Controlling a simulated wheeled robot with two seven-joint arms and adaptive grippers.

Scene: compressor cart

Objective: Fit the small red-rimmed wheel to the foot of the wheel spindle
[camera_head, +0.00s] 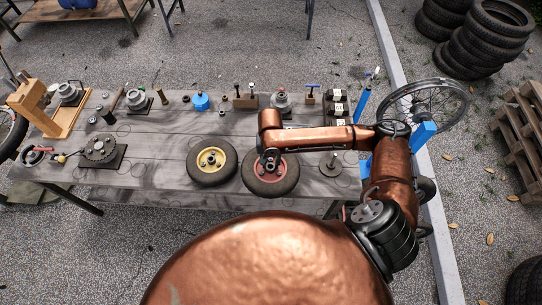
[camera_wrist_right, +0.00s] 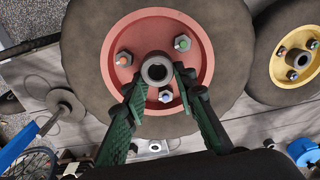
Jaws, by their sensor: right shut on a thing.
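The red-rimmed wheel (camera_head: 287,180), with a dark tyre, lies flat near the table's front edge. In the right wrist view its red rim (camera_wrist_right: 128,50) shows several nuts and a grey centre hub (camera_wrist_right: 158,70). My right gripper (camera_head: 270,160) is over the wheel's middle. In the right wrist view its two green-padded fingers (camera_wrist_right: 157,80) are shut on the hub from either side. A grey round plate with a short upright post (camera_head: 333,163), perhaps the wheel spindle, stands right of the wheel; it also shows in the right wrist view (camera_wrist_right: 65,103). My left gripper is out of view.
A yellow-rimmed wheel (camera_head: 212,162) lies close on the left. Several fittings, a blue pot (camera_head: 200,102) and a wooden block (camera_head: 245,102) line the table's back. A blue stand with a spoked wheel (camera_head: 425,100) is at right. The grey tabletop (camera_head: 155,150) is clear left of the yellow-rimmed wheel.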

